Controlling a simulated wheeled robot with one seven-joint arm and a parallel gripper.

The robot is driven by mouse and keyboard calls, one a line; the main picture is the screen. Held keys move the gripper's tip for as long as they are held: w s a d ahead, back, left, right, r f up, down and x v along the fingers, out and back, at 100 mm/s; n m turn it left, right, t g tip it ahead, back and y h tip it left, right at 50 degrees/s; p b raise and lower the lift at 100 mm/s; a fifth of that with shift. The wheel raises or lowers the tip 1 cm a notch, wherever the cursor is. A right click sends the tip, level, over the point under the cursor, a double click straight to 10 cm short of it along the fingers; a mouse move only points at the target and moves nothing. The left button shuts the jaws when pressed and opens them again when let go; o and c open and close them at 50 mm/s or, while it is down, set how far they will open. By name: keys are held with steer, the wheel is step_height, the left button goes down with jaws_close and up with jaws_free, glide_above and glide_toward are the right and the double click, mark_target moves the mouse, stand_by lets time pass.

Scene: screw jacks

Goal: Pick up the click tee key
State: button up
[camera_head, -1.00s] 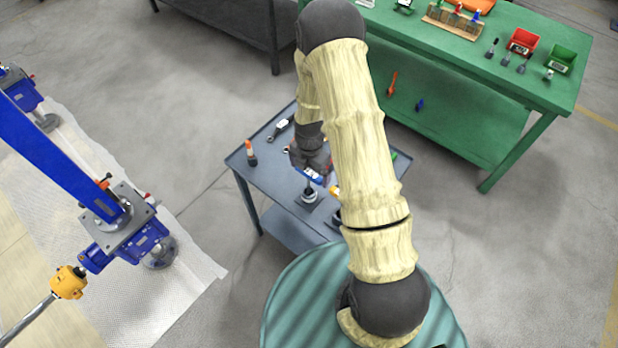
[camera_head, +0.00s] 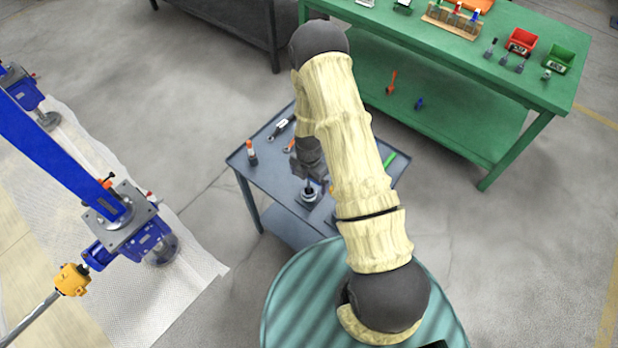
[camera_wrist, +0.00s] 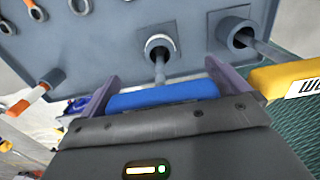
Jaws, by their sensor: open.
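A tee key with a blue bar handle (camera_wrist: 162,95) stands upright, its grey shaft running into a round holder (camera_wrist: 160,45) on the grey cart. My gripper (camera_wrist: 164,85) is open, with one purple-grey finger at each end of the blue handle; I cannot tell whether they touch it. A second tee key with a yellow, lettered handle (camera_wrist: 287,77) stands in the holder to the right, outside my fingers. No readable label shows which is the click tee key. In the head view my gripper (camera_head: 309,170) is over the cart and hides most of the blue handle.
The grey cart (camera_head: 270,180) also carries an orange-and-black tool (camera_head: 251,152) and several wrenches at its far edge. A green bench (camera_head: 480,60) with bins stands behind right. Blue jacks (camera_head: 125,220) stand left on a white mat.

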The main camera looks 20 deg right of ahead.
steer(key=c, duration=1.1)
steer(key=shift+r, duration=0.1)
step_height(320, 180, up, 10)
steer(key=b, duration=0.2)
steer(key=shift+b, duration=0.35)
steer(key=shift+m, duration=0.3)
